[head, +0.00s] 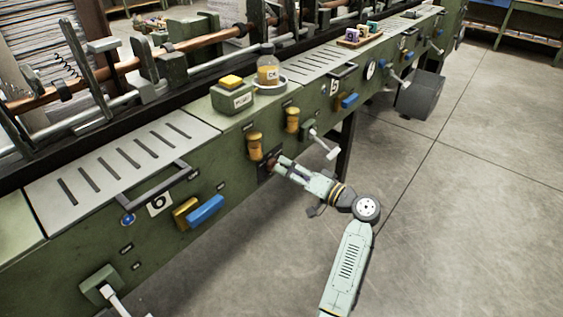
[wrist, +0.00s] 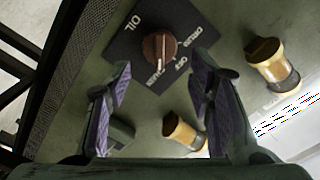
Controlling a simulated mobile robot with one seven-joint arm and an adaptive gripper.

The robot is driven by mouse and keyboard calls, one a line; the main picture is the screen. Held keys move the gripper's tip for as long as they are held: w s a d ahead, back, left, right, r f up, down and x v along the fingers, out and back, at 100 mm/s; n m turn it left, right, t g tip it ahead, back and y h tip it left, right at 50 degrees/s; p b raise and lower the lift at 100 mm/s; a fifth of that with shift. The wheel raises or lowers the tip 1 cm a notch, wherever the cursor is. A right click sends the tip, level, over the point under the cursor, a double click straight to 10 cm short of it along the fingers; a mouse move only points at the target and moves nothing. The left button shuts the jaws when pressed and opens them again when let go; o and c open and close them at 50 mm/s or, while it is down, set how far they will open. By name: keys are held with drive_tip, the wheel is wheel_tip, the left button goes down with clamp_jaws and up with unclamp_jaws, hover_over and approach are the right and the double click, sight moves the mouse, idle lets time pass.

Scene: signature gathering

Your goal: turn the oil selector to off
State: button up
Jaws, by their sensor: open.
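The oil selector is a brown round knob (wrist: 159,48) on a black plate (wrist: 124,50) marked OIL, with OFF and other small labels around it. In the wrist view its pale pointer line runs toward the lower label, which seems to read PURGE, not toward OFF at its lower right. My gripper (wrist: 160,82) is open, its purple-padded fingers left and right below the knob in the picture, with nothing between the pads. In the head view my gripper (head: 282,166) is close in front of the knob (head: 271,163); whether it touches cannot be told.
Two amber oil cups (head: 254,146) (head: 292,120) stick out beside the plate; they also show in the wrist view (wrist: 272,66) (wrist: 186,131). A lever (head: 322,142) juts out to the right. The floor (head: 440,210) in front is clear.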

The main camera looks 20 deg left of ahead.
drive_tip(key=shift+x, duration=1.5)
drive_tip(key=shift+c, duration=0.3)
drive_tip(key=c, duration=1)
drive_tip(key=shift+f+b, duration=0.2)
drive_tip(key=shift+b, duration=0.15)
drive_tip(key=n+b, duration=0.3)
drive_tip(key=b, duration=0.3)
drive_tip(key=n+b, duration=0.3)
drive_tip(key=b, duration=0.2)
drive_tip(key=n+b, duration=0.3)
drive_tip(key=b, duration=0.3)
drive_tip(key=shift+s+r+n+b, duration=0.3)
drive_tip(key=shift+s+n+b, duration=0.05)
drive_tip(key=shift+s+n, duration=0.05)
